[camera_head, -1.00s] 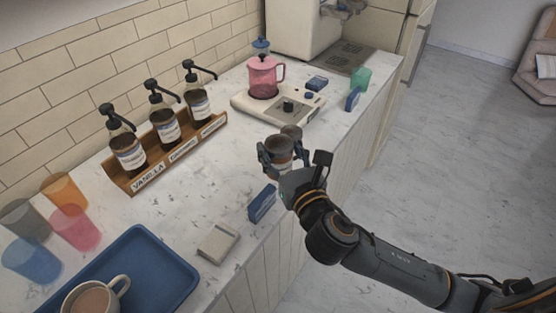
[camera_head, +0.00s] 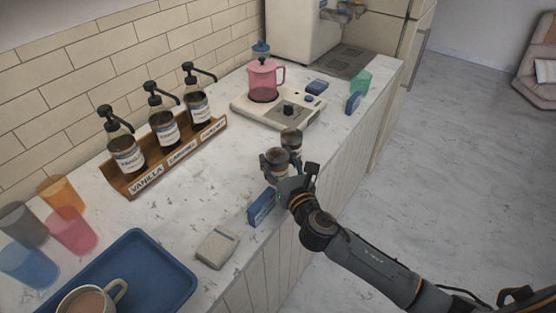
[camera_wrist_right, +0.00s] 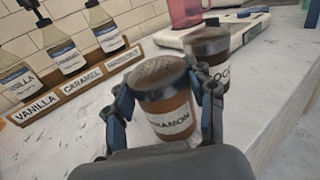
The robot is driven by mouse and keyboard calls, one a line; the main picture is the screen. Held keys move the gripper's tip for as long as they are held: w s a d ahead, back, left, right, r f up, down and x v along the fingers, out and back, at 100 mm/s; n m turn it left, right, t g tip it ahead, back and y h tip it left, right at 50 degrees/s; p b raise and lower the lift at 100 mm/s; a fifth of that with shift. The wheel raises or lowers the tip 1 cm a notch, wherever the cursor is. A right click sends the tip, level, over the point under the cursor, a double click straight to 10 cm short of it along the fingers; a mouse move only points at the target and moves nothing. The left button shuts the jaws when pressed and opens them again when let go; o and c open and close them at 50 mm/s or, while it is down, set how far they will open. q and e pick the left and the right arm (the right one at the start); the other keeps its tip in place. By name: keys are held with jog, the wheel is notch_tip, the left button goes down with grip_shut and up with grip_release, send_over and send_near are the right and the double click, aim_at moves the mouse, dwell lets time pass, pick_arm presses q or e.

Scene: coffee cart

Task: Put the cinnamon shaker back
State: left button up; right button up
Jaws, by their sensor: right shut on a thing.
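The cinnamon shaker (camera_head: 274,160), a brown jar with a dark perforated lid, is upright near the counter's front edge. In the right wrist view its pale label (camera_wrist_right: 172,126) reads partly as cinnamon. My right gripper (camera_head: 278,166) is shut around it, with one finger on each side in the right wrist view (camera_wrist_right: 164,100). A second dark-lidded shaker (camera_head: 291,139) stands close behind it; its label (camera_wrist_right: 222,72) is partly covered by my right finger. The shaker's base is hidden, so I cannot tell whether it touches the counter. My left gripper is not in view.
A scale (camera_head: 250,109) with a pink pot (camera_head: 262,82) stands behind. A wooden rack (camera_head: 150,185) holds syrup bottles. The counter between rack and shakers is clear.

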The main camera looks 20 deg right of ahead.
jog(key=shift+f, duration=0.1)
jog(key=o, duration=1.3)
jog(key=shift+c, duration=0.2)
jog(key=shift+s, duration=0.2)
jog(key=s+b, duration=0.2)
jog(key=s, duration=0.9)
jog(key=shift+s+d, duration=0.3)
jog(key=shift+d, duration=0.15)
